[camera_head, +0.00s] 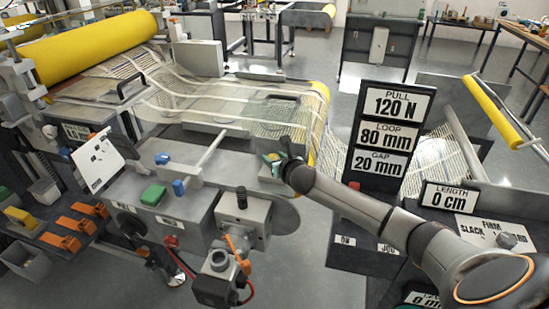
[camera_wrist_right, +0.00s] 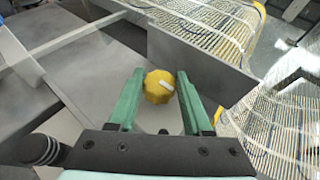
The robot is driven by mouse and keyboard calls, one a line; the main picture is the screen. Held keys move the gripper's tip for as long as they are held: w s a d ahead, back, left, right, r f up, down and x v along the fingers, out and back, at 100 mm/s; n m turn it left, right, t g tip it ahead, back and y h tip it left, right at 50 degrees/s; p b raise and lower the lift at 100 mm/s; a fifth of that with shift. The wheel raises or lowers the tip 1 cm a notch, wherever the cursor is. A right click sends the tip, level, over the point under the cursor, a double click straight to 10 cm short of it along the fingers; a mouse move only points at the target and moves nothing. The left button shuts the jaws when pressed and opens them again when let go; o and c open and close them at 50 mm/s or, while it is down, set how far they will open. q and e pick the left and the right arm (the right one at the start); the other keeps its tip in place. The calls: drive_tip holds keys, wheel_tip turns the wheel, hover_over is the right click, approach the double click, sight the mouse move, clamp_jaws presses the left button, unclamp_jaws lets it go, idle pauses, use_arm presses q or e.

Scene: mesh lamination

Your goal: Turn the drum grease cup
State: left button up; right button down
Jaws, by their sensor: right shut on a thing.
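The drum grease cup (camera_wrist_right: 159,87) is a yellow, scalloped knob with a white mark on top. In the right wrist view it sits between the two green fingers of my right gripper (camera_wrist_right: 158,90), near their tips. My right gripper is shut on it. In the head view my right arm comes in from the right, and its gripper (camera_head: 274,162) is at the drum end of the machine, beside the mesh. There the cup is mostly hidden by the gripper. My left gripper is not in view.
The mesh (camera_head: 285,115) runs over the drum close to my gripper. A grey plate (camera_wrist_right: 200,58) stands right beside the cup. Display signs (camera_head: 385,135) reading 120 N, 80 mm and 20 mm stand right of the gripper. A motor-like unit (camera_head: 240,215) is below it.

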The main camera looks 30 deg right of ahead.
drive_tip(key=shift+a+r+m+g+h+p, duration=0.15)
drive_tip(key=shift+m+g+h+p, duration=0.15)
drive_tip(key=shift+m+h+p, duration=0.5)
drive_tip(key=m+h, duration=0.1)
drive_tip(key=m+g+h+p, duration=0.1)
drive_tip(key=shift+w+a+m+h, duration=0.1)
drive_tip(key=shift+w+m+h, duration=0.05)
drive_tip(key=shift+m+h, duration=0.2)
drive_tip(key=shift+m+g+h, duration=1)
drive_tip(key=shift+m+h, duration=0.05)
drive_tip(key=shift+m+g+h+b, duration=0.3)
drive_tip(key=shift+m+g+h, duration=0.5)
drive_tip(key=shift+m+g, duration=0.3)
drive_tip(key=shift+c, duration=1.6)
unclamp_jaws()
